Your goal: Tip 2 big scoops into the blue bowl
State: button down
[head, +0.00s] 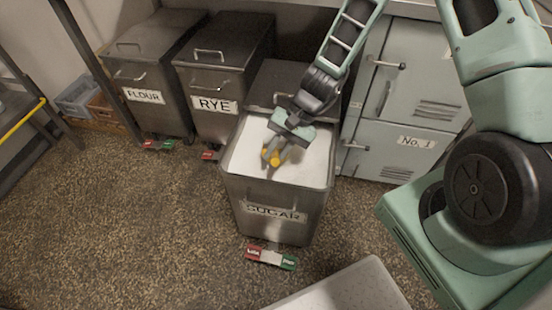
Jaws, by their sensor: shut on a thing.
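My gripper (278,148) reaches down into the open bin labelled SUGAR (275,215), over the white sugar (243,150). It is shut on a small yellow piece (275,160), which looks like the handle of a scoop. No scoop bowl can be made out; it may be hidden under the gripper or in the sugar. I see no blue bowl in this view.
Closed bins labelled FLOUR (146,96) and RYE (213,104) stand at the back left. Pale green cabinets (400,145) stand right of the sugar bin. A pale surface (345,288) shows at the bottom edge.

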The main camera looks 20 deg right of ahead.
aim_at(277, 156)
jog(key=shift+w+d+f+b, duration=0.1)
jog(key=shift+w+f+b, duration=0.2)
jog(key=shift+f, duration=0.05)
jog(key=b, duration=0.1)
jog(key=t+b, duration=0.1)
jog(key=b, duration=0.1)
jog(key=shift+s+f+h, duration=0.15)
jog(key=shift+s+h, duration=0.15)
jog(key=b, duration=0.1)
jog(key=t+b, duration=0.1)
jog(key=shift+s+a+n+b, duration=0.2)
jog(key=shift+s+n+b, duration=0.1)
jog(key=shift+b, duration=0.1)
